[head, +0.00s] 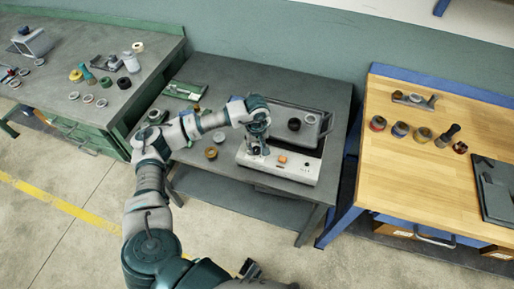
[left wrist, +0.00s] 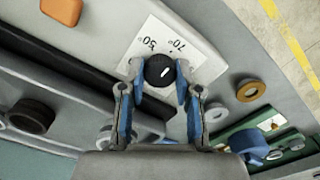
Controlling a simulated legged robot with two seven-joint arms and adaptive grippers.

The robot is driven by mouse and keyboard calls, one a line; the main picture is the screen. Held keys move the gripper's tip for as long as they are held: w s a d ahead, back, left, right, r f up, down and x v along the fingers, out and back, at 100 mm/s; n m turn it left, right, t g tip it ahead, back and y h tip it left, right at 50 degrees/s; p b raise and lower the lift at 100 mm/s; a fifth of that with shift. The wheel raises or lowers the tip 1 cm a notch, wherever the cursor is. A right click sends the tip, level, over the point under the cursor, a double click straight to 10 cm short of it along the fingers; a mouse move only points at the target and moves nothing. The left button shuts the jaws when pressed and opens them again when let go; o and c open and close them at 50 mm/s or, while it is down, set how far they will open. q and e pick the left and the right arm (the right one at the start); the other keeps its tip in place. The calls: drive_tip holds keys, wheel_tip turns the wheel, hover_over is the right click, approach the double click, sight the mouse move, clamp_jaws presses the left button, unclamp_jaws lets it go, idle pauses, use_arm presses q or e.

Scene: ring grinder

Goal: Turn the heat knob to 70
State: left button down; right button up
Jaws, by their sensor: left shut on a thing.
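The heat knob (left wrist: 160,70) is black with a white pointer mark, on a white dial plate (left wrist: 150,32) printed 50° and 70°. In the left wrist view the mark slants to the upper right, on the side of the 70° print; I cannot tell the exact setting. My left gripper (left wrist: 159,86) is shut on the knob, one blue-sided finger on each side. In the head view the left gripper (head: 257,146) reaches down onto the front panel of the light grey machine (head: 300,172) and hides the knob.
An orange button (head: 282,158) sits right of the gripper on the panel. A black round part (head: 294,124) is on the machine's top. A yellow-brown ring (head: 211,153) and a green board (head: 184,91) lie left on the grey table. A wooden bench (head: 420,170) stands right.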

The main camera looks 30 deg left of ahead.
sight(256, 148)
use_arm(q)
drive_tip(key=shift+w+r, duration=0.15)
drive_tip(key=shift+r, duration=0.05)
drive_tip(key=c, duration=0.8)
unclamp_jaws()
drive_tip(key=shift+f, duration=0.15)
wheel_tip(256, 148, up, 12)
drive_tip(key=shift+a+f, duration=0.1)
